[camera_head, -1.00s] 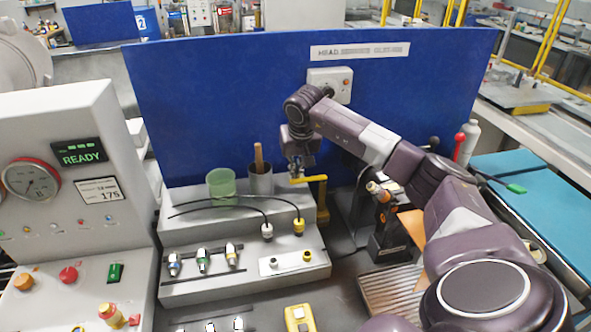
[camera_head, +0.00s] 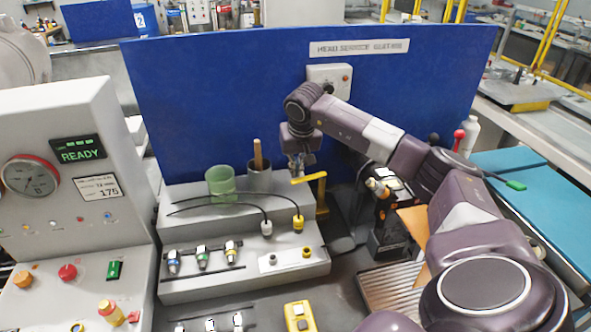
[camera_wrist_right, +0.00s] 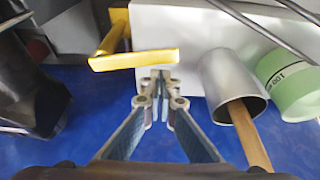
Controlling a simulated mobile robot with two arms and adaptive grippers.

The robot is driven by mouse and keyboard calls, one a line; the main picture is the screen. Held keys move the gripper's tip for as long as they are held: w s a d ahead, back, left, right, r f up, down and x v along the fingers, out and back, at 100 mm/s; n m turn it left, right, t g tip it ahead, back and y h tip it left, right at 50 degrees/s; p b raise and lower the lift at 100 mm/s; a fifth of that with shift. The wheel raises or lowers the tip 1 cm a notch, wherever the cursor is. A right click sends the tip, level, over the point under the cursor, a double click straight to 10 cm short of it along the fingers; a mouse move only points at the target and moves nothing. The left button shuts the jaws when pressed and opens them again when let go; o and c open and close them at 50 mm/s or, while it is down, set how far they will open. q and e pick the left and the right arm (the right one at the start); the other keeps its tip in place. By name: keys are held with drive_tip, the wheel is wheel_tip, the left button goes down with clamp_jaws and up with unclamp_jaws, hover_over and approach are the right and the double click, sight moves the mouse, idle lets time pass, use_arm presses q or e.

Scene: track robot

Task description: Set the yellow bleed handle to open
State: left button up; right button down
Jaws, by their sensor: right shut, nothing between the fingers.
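The yellow bleed handle (camera_head: 309,178) is a flat bar on top of a yellow post at the right end of the grey bench block. In the head view it points to the left and slightly down toward the viewer. My right gripper (camera_head: 297,171) is shut and empty, pointing down beside the bar's left end. In the right wrist view the handle (camera_wrist_right: 134,60) crosses just beyond the closed fingertips (camera_wrist_right: 160,76); whether they touch it I cannot tell. My left gripper is not in view.
A metal cup (camera_head: 260,177) with a wooden stick and a green beaker (camera_head: 221,182) stand left of the gripper. Black cables with yellow and white plugs lie in front. A blue panel (camera_head: 220,100) closes off the back. A dark device (camera_head: 388,225) stands to the right.

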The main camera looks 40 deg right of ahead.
sight(299, 182)
drive_tip(key=shift+w+d, duration=0.3)
drive_tip(key=shift+w, duration=0.05)
drive_tip(key=shift+r, duration=0.2)
drive_tip(key=v, duration=1.1)
drive_tip(key=s+a+f+n+b, duration=0.2)
drive_tip(key=s+a+b, duration=0.1)
drive_tip(key=s+b, duration=0.65)
drive_tip(key=shift+t, duration=0.4)
drive_tip(key=p+x, duration=0.1)
drive_tip(key=x, duration=0.2)
drive_tip(key=w+p+x, duration=0.1)
drive_tip(key=x, duration=0.3)
drive_tip(key=w+r+p+x, duration=0.1)
drive_tip(key=p+x, duration=0.1)
drive_tip(key=x, duration=0.1)
drive_tip(key=shift+w+d+f, duration=0.1)
drive_tip(key=shift+d+f, duration=0.1)
drive_tip(key=shift+d, duration=0.25)
drive_tip(key=shift+w+d+f, duration=0.15)
drive_tip(key=shift+w+d, duration=0.05)
drive_tip(key=shift+w, duration=0.2)
